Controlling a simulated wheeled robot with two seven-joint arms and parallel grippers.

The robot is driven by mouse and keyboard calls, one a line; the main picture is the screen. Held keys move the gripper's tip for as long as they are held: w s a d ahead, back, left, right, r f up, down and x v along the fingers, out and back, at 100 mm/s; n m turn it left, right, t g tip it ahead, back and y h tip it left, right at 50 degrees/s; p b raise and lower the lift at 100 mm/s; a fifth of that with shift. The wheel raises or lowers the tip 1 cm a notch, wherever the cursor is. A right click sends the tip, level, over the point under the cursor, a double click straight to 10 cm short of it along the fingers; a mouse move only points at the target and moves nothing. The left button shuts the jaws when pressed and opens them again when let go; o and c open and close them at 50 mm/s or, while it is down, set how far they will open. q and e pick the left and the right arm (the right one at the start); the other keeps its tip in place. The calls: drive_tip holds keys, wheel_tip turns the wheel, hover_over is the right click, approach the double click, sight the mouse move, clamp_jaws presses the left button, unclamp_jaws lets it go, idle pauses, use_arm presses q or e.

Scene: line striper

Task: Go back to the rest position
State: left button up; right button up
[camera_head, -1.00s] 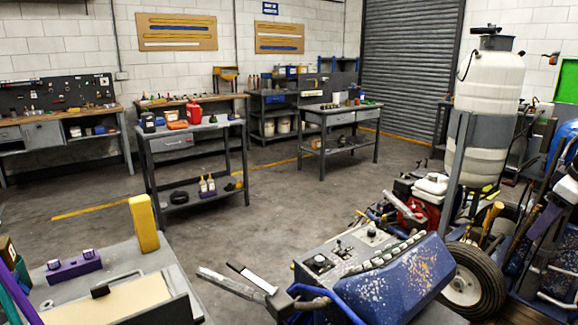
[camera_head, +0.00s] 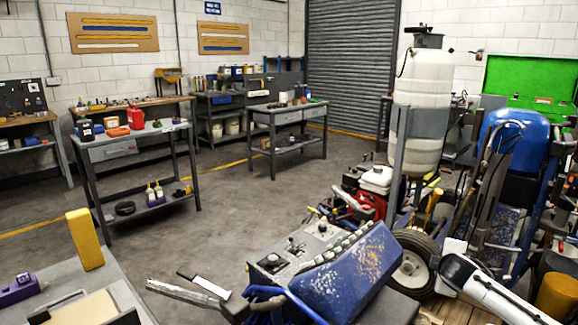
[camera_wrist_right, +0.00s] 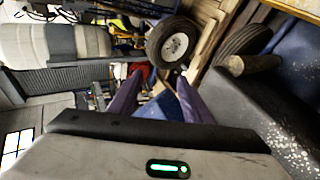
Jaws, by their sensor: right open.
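The line striper fills the lower right of the head view. Its worn blue control box (camera_head: 350,265) faces me, with a white tank (camera_head: 418,85) above and behind it. My white right arm comes in at the lower right corner of the head view; I cannot make out its fingers there. In the right wrist view my right gripper (camera_wrist_right: 160,78) has its two purple fingers apart, with no object visibly held between them. Beyond them are a wheel (camera_wrist_right: 174,45) and blue surfaces. My left gripper is not in view.
A grey table (camera_head: 110,290) with a yellow block (camera_head: 85,240) is at the lower left. A shelf bench (camera_head: 135,140) and another bench (camera_head: 290,112) stand farther back. Bare floor (camera_head: 235,225) lies between. A blue machine (camera_head: 515,145) and a green panel (camera_head: 535,80) crowd the right.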

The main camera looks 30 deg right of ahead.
drive_tip(key=s+a+f+n+t+y, duration=0.1)
drive_tip(key=s+a+f+n+y, duration=0.35)
drive_tip(key=a+f, duration=0.95)
drive_tip(key=s+a+f+m+y, duration=0.1)
drive_tip(key=s+a+f+y, duration=0.2)
drive_tip(key=s+a, duration=0.5)
drive_tip(key=s+a+f+y, duration=0.25)
drive_tip(key=s+a, duration=0.35)
drive_tip(key=a, duration=0.4)
drive_tip(key=s+a+f+m+y, duration=0.2)
drive_tip(key=a+m, duration=0.7)
drive_tip(key=a, duration=1.2)
wheel_tip(320, 180, down, 8)
drive_tip(key=w+a+b, duration=0.1)
drive_tip(key=b, duration=0.9)
drive_tip(key=shift+f+n, duration=0.25)
drive_tip(key=shift+n, duration=0.1)
